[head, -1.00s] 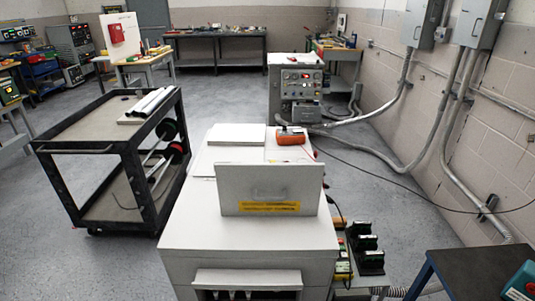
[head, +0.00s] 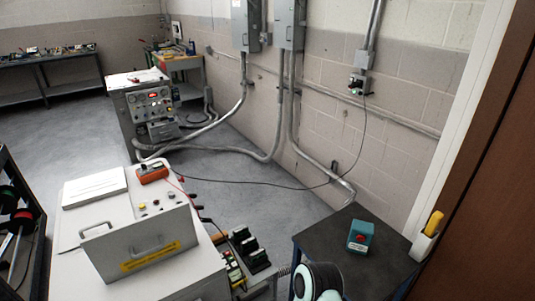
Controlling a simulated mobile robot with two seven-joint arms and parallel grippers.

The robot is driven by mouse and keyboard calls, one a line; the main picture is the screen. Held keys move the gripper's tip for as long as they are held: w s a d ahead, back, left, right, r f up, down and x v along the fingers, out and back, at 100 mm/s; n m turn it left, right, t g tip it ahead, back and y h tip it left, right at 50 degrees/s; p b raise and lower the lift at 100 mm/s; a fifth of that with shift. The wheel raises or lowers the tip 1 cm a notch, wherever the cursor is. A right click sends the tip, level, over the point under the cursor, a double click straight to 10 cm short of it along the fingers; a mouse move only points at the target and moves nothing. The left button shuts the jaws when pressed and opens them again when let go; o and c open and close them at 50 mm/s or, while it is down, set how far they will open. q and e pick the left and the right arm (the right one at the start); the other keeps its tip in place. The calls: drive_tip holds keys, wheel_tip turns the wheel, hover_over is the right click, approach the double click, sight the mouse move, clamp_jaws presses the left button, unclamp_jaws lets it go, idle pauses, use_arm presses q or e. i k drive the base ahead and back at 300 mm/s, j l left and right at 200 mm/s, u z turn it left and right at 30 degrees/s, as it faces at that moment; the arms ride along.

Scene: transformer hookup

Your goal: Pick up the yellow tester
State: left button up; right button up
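A yellow, stick-shaped tester (head: 433,223) stands tilted in a white holder (head: 422,245) at the right edge of a dark table. Its lower part is hidden inside the holder. Neither of my grippers shows in the head view. A rounded white and black part at the bottom edge, in front of the dark table, looks like a piece of my arm, with no fingers visible.
The dark table (head: 345,223) also bears a teal box (head: 361,236) with a red button. A white cabinet (head: 95,245) with an orange meter (head: 152,173) stands left. A brown door (head: 490,200) is close on the right. A cable (head: 270,184) hangs across to the wall.

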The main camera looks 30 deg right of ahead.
sight(436, 218)
drive_tip(key=k+j+z, duration=0.1)
drive_tip(key=z, duration=2.35)
drive_tip(key=l+u, duration=0.1)
drive_tip(key=u, duration=0.35)
drive_tip(key=i+l+u, duration=0.1)
drive_tip(key=u, duration=0.35)
drive_tip(key=l+u, duration=0.1)
drive_tip(key=u, duration=0.35)
drive_tip(key=l+u, duration=0.4)
drive_tip(key=k+l+u, duration=0.2)
drive_tip(key=l+u, duration=0.15)
drive_tip(key=l, duration=0.25)
